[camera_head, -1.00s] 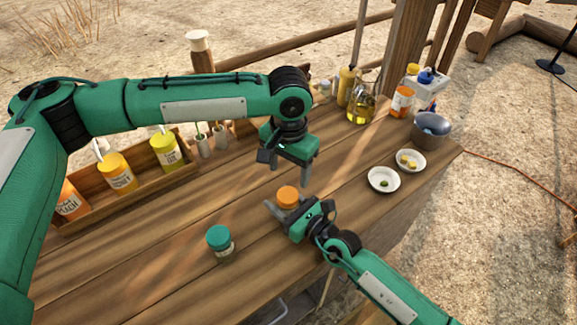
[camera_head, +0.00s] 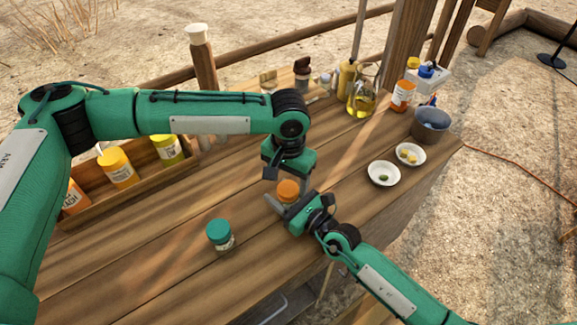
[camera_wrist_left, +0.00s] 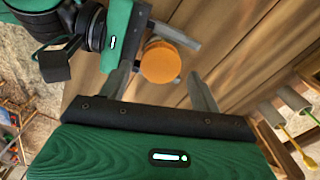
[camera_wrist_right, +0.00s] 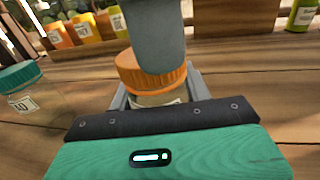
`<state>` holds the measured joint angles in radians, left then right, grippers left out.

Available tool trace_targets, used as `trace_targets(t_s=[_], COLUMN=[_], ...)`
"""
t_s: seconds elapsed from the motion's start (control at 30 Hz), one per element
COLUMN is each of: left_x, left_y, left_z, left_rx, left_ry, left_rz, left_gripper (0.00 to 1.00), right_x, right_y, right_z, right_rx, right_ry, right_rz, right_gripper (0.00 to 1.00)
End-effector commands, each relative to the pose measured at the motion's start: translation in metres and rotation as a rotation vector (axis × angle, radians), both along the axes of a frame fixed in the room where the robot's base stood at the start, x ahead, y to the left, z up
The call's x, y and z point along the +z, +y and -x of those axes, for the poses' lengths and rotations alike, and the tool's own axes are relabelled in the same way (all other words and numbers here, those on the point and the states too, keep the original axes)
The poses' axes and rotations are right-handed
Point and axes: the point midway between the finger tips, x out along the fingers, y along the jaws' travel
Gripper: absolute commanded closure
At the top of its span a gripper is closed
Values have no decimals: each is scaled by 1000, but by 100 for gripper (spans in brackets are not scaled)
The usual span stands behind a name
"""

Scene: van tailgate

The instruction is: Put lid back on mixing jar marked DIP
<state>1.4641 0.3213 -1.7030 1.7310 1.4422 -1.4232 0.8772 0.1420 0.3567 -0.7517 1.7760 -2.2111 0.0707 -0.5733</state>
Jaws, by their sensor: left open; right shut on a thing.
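A small glass jar (camera_wrist_right: 155,99) with an orange lid (camera_head: 288,190) on top stands on the wooden table. My right gripper (camera_head: 286,201) is shut on the jar's body from the side, below the lid. The jar's label is mostly hidden and I cannot read it. My left gripper (camera_head: 287,183) is open and points down just above the orange lid. In the left wrist view the lid (camera_wrist_left: 160,62) shows between and beyond its fingers. In the right wrist view a left finger (camera_wrist_right: 155,35) covers part of the lid. I cannot tell if it touches.
A teal-lidded jar (camera_head: 220,235) stands to the left. A wooden rack (camera_head: 140,186) of paint bottles is at the left back. Two small white dishes (camera_head: 384,173) (camera_head: 410,154), a grey bowl (camera_head: 431,124) and a flask (camera_head: 362,98) stand right. The front table middle is clear.

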Motion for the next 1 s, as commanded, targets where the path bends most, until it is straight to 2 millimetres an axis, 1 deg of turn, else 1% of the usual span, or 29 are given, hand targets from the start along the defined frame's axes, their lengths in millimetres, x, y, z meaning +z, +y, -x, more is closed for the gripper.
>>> trace_targets(t_s=[0.03,0.1,0.2,0.5,0.53,0.57,0.6,0.73,0.77,0.9,1.0], left_x=[-6,-12,-18,-20,-20,-20,-20,-20,-20,-20,-20], left_y=[0,0,0,0,0,0,0,0,0,0,-1], left_z=[0,0,0,0,0,0,0,0,0,0,1], left_rx=[0,-1,-1,-1,-1,-1,-1,-1,-1,-8,-62], left_ry=[1,1,0,-1,-1,-1,0,0,0,1,1], left_rz=[-2,-1,0,-1,-1,-1,0,0,0,1,2], left_gripper=[36,36,36,36,40,46,54,79,81,81,81], right_x=[0,0,0,0,0,0,0,0,0,0,0], right_y=[0,0,0,0,0,0,0,0,0,0,0], right_z=[0,0,0,0,0,0,0,0,0,0,0], right_rx=[0,0,0,0,0,0,0,0,0,0,0], right_ry=[0,0,0,0,0,0,0,0,0,0,0], right_rz=[0,0,0,0,0,0,0,0,0,0,0], right_gripper=[100,100,100,100,100,100,100,100,100,100,100])
